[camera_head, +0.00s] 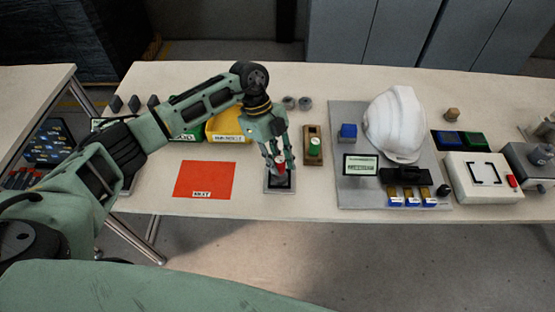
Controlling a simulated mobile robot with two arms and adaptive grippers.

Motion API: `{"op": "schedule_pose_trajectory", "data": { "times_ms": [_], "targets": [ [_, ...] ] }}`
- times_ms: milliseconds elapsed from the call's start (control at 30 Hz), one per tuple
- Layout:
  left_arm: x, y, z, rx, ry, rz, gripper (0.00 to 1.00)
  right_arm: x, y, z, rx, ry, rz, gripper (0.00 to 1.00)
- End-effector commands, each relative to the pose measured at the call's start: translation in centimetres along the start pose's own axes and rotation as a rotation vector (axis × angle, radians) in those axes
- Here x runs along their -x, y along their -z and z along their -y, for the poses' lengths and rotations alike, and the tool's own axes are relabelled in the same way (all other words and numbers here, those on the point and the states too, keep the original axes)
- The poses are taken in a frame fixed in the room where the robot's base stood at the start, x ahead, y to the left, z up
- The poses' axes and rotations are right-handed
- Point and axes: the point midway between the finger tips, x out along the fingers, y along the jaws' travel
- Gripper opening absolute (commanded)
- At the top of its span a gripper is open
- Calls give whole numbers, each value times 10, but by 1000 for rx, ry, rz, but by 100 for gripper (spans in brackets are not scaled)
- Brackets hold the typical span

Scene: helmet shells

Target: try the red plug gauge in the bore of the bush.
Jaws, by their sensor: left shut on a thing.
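Just below the fingertips is a dark piece, which looks like the bush (277,183), on a light grey plate (271,189). The fingers cover most of the gauge and the bore, so I cannot tell whether the gauge is in the bore or above it. My right gripper is not in view.
Close right of the gripper stands a wooden holder (313,160) with a green gauge (314,147). A red sheet (204,180) lies to the left. A yellow bin (228,124) is behind. Farther right are a grey board (350,196) with a white helmet shell (396,124), and a boxy device (483,180).

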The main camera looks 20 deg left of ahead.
Motion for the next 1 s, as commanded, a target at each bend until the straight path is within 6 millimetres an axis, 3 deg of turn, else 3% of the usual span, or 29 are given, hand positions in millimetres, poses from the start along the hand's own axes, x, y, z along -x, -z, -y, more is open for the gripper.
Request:
{"op": "schedule_pose_trajectory", "data": {
  "times_ms": [1000],
  "targets": [
    [-5,-2,0,0,-1,0,1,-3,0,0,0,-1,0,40]
  ]
}}
